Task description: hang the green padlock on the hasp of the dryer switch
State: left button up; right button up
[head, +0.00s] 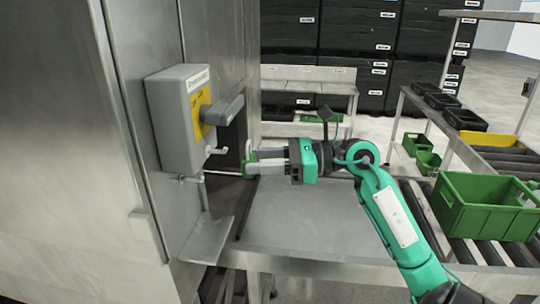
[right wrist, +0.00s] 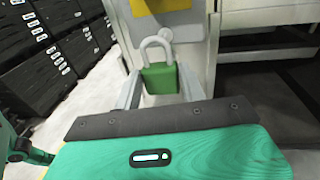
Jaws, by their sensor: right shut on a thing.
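My right gripper (head: 250,162) reaches in from the right and is shut on the green padlock (head: 252,156). In the right wrist view the padlock's green body (right wrist: 160,79) sits between the two pale fingers, with its silver shackle standing up and looking closed. The dryer switch (head: 183,118) is a grey box on the metal wall, with a yellow plate (head: 202,113) and a grey handle (head: 223,111). A small pale hasp (head: 217,151) sticks out below the handle. The padlock is to the right of the hasp, with a gap between them. My left gripper is not in view.
A metal table (head: 310,220) lies below my right arm, its top mostly bare. A green crate (head: 485,205) stands on rollers at the right. A pipe (head: 202,190) runs below the switch box. Black crates (head: 330,40) are stacked at the back.

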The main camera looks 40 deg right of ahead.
jog(key=shift+w+a+r+p, duration=0.1)
jog(key=shift+w+a+p, duration=0.4)
jog(key=shift+w+p, duration=0.15)
jog(key=shift+p+x, duration=0.7)
jog(key=shift+x, duration=0.3)
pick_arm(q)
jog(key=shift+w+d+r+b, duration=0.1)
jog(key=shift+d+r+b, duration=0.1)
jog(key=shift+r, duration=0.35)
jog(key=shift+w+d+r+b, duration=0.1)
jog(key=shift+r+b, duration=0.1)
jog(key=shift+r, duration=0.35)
pick_arm(e)
jog(key=shift+w+a+f, duration=0.7)
jog(key=shift+w+f, duration=0.15)
jog(key=shift+w, duration=0.2)
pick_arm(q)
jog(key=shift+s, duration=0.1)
pick_arm(e)
jog(key=o, duration=1.1)
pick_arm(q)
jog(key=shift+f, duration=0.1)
pick_arm(e)
jog(key=shift+s, duration=0.1)
